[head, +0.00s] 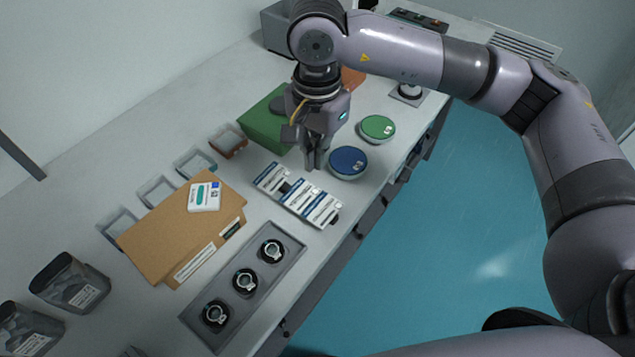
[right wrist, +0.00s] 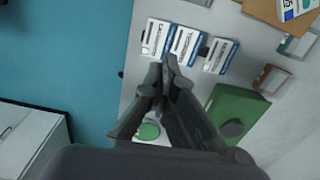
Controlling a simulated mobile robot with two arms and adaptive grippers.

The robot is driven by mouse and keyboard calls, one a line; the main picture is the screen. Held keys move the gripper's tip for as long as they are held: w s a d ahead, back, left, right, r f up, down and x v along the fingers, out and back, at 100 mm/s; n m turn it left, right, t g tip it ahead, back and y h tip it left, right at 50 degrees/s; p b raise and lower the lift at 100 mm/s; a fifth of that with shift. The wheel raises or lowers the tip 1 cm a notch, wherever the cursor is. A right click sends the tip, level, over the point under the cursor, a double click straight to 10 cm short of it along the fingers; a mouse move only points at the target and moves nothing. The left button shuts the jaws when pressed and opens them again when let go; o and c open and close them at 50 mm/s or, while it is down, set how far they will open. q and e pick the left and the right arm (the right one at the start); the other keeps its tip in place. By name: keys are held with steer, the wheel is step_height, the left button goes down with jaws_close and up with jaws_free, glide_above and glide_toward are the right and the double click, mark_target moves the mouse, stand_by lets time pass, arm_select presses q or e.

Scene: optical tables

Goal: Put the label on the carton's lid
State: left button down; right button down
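A brown carton (head: 165,232) lies on the table at the left of the head view, its lid side up. A small white label with teal and blue print (head: 204,197) lies on the lid near its far edge; a corner of it shows in the right wrist view (right wrist: 293,8). Three white-and-blue printed cards (head: 298,195) lie in a row right of the carton, also in the right wrist view (right wrist: 186,45). My right gripper (head: 314,166) points down beyond these cards, its fingers together with nothing visible between them. My left gripper is out of view.
A blue round lid (head: 348,162) is close right of my right gripper, with a green round lid (head: 377,128) behind. A green box (head: 265,122) stands left of it. A grey tray with three ringed black parts (head: 245,282) lies near. Small clear bins line the back.

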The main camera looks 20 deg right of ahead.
steer(key=shift+r, duration=1.25)
steer(key=c, duration=2.4)
jaws_free()
steer(key=shift+c, duration=2.4)
jaws_free()
